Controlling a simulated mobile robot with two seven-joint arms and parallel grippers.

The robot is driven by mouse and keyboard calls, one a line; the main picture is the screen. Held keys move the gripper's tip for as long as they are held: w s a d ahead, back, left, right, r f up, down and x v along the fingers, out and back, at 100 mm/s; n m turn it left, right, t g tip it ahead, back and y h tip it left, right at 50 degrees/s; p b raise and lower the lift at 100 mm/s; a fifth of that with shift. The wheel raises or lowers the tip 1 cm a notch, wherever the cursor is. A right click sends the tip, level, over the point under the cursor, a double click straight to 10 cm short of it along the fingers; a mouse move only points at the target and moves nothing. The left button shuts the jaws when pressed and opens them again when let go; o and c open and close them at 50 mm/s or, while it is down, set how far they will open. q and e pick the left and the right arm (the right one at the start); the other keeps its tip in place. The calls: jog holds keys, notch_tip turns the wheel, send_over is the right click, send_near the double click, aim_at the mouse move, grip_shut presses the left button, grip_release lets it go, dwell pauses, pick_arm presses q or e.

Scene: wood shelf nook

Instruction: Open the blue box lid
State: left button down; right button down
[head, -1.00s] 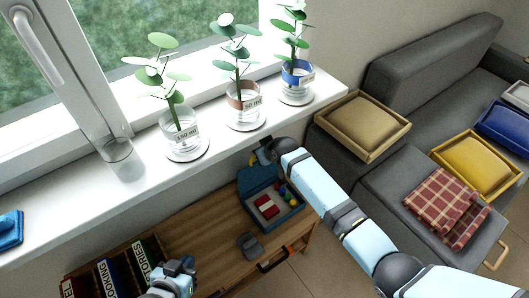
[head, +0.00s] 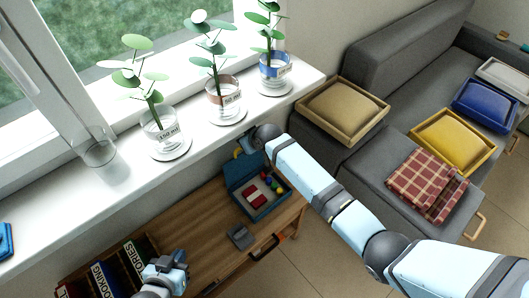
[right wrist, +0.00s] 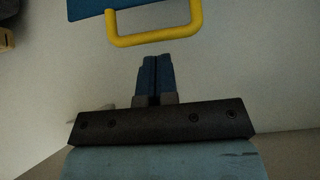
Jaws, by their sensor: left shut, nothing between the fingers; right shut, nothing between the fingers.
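The blue box (head: 267,208) sits on the wooden shelf top below the window sill. Its lid (head: 238,172) is raised at the back, so the red item and several small coloured balls inside show. In the right wrist view a yellow handle (right wrist: 155,39) hangs from a blue panel (right wrist: 90,9). My right gripper (right wrist: 157,60) is shut and empty, with its tips just short of the handle. In the head view it is by the raised lid, mostly hidden by its own arm. My left gripper (head: 179,258) is shut and empty near the books.
Books (head: 120,268) stand at the left of the wooden shelf top (head: 190,225). A small grey object (head: 240,237) lies in front of the box. Several potted plants and an empty glass (head: 96,152) line the white sill (head: 60,200) above. A grey sofa with trays is at right.

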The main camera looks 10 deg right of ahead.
jog(key=s+d+r, duration=0.3)
jog(key=s+d, duration=0.5)
jog(key=s, duration=0.4)
jog(key=shift+s+p, duration=0.3)
jog(key=shift+p, duration=0.15)
jog(key=shift+s+r, duration=0.1)
jog(key=s+d+r+m+t+p, duration=0.1)
jog(key=s+d+p, duration=0.4)
jog(key=s, duration=0.6)
jog(key=s+d+r+m+t+h+p, duration=0.1)
jog(key=s+d+r+p, duration=0.4)
jog(key=s, duration=0.6)
jog(key=shift+s+r+m+t+p, duration=0.3)
jog(key=shift+r+m+t+p, duration=0.05)
jog(key=shift+m+t+p, duration=0.5)
jog(key=shift+d, duration=0.1)
